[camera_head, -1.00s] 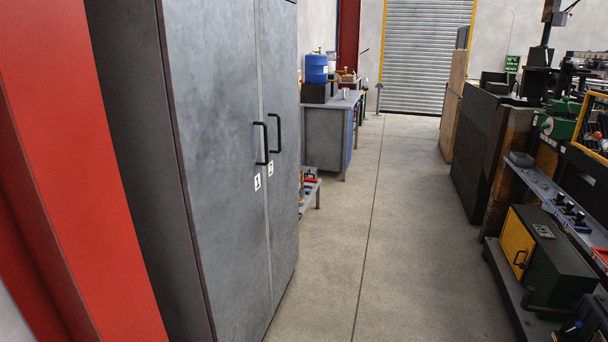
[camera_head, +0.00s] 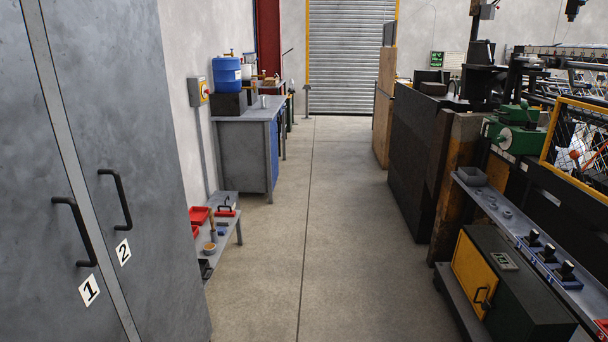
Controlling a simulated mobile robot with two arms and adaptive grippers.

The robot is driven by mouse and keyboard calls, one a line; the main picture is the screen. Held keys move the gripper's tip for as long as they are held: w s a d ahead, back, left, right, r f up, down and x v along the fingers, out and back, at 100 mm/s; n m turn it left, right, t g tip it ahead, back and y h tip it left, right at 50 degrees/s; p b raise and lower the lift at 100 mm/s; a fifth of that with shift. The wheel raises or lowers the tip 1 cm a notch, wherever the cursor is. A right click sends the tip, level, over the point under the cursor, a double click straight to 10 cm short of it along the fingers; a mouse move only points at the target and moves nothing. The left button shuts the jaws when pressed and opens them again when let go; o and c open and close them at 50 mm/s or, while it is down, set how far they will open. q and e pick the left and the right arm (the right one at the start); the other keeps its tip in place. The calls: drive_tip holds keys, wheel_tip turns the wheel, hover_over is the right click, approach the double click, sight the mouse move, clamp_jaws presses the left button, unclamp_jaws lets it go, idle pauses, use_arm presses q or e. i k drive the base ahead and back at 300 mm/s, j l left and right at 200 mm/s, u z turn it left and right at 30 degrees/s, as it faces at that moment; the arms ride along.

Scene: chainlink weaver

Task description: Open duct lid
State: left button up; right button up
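I cannot make out a duct lid for certain in this view. On the right stands a dark green box (camera_head: 528,300) with a yellow front door (camera_head: 473,272) that has a black handle; the door looks shut. Neither of my grippers shows in the head view.
A grey cabinet (camera_head: 150,160) with doors marked 1 and 2 stands close on the left. Beyond it are a low bench (camera_head: 229,226) with red trays and a grey workbench (camera_head: 240,155). The concrete aisle (camera_head: 320,220) is clear up to the roller shutter (camera_head: 350,60).

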sight(218, 198)
drive_tip(key=i, duration=2.5)
